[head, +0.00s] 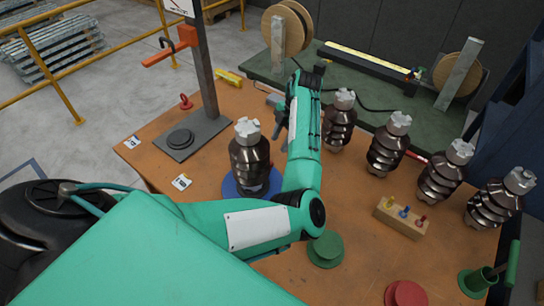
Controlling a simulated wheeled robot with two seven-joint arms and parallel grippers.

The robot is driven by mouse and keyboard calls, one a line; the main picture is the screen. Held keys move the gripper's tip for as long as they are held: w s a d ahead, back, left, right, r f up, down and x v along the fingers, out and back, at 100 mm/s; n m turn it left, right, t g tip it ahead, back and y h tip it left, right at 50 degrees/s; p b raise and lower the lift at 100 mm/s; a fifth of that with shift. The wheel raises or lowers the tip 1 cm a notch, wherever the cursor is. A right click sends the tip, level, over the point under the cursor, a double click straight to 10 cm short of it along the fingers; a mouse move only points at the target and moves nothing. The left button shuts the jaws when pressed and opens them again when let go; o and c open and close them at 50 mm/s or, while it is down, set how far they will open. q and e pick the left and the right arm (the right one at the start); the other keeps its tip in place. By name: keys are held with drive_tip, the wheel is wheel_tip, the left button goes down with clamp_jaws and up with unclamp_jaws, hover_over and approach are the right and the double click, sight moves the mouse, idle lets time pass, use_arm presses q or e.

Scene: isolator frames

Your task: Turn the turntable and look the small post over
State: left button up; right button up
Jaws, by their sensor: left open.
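A small post (249,158), a dark brown ribbed insulator with a pale grey cap, stands upright on the blue turntable (232,191). My left arm reaches across in front of the turntable and hides its right part. My left gripper (274,107) is open, behind and to the right of the post's cap and apart from it. Its fingers are small and partly hidden by my arm. My right gripper is not in view.
Several similar brown insulators (387,150) stand in a row at the right. A dark stand (203,70) rises at the back left. A wooden block (402,217) holds coloured pegs. A green disc (325,248) and a red disc (405,293) lie in front. Wooden reels (288,28) stand behind.

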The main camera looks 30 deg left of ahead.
sight(272, 162)
use_arm(q)
drive_tip(key=p+x, duration=0.2)
drive_tip(key=x, duration=0.5)
drive_tip(key=shift+a+f+p, duration=0.2)
drive_tip(key=shift+f+p, duration=0.1)
drive_tip(key=shift+f, duration=0.05)
drive_tip(key=shift+s+f, duration=0.2)
drive_tip(key=shift+f, duration=0.35)
drive_tip(key=shift+a+f, duration=0.1)
drive_tip(key=shift+f, duration=0.1)
drive_tip(key=c, duration=0.9)
clamp_jaws()
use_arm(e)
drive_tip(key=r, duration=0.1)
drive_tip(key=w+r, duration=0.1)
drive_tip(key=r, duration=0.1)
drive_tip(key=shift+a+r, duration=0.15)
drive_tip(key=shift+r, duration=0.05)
